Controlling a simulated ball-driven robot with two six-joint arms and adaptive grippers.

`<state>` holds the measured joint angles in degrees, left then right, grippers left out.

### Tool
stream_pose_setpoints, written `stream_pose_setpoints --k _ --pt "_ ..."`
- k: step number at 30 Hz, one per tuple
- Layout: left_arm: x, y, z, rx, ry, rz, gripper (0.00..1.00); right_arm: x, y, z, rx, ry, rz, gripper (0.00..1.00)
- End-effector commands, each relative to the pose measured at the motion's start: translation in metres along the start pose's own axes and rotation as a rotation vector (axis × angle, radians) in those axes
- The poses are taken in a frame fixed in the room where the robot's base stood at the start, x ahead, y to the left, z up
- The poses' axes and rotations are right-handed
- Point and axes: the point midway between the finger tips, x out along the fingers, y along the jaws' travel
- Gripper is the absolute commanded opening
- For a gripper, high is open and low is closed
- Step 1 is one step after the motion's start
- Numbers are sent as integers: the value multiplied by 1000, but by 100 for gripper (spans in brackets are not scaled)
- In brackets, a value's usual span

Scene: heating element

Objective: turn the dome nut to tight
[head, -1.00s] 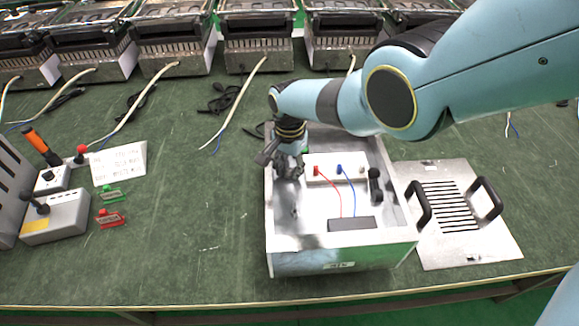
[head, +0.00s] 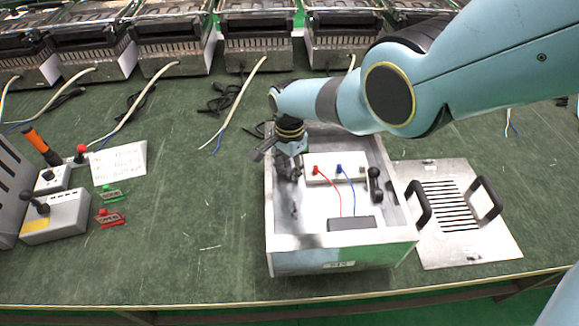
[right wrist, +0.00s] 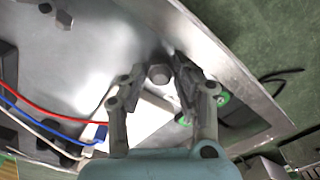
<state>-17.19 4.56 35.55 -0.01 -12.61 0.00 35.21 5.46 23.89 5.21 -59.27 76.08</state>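The dome nut (right wrist: 159,74) shows in the right wrist view as a small grey nut near the wall inside the metal box. My right gripper (right wrist: 160,66) has a finger on each side of it, with narrow gaps that look clear of the nut. In the head view my right gripper (head: 291,172) points down into the left side of the open metal box (head: 340,241), and the nut is hidden there. My left gripper is not in view.
Inside the box are a white terminal block (head: 325,170) with red and blue leads and a dark block (head: 352,223). A slotted cover with black handles (head: 456,246) lies right of it. A control box (head: 55,220) stands left.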

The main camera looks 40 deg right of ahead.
Motion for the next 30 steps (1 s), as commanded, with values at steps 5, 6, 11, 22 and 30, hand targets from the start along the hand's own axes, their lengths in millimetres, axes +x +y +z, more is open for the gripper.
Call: stream_pose_setpoints --k 5,6,11,22,30 --pt "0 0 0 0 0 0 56 0 0 0 -1 0 0 51" --pt "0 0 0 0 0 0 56 0 0 0 -1 0 0 51" --pt "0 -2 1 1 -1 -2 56 0 0 0 -1 0 0 51" --pt "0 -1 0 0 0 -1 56 -20 -2 -1 -2 1 -4 51" --pt "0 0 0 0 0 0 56 -64 0 0 -1 1 -4 51"
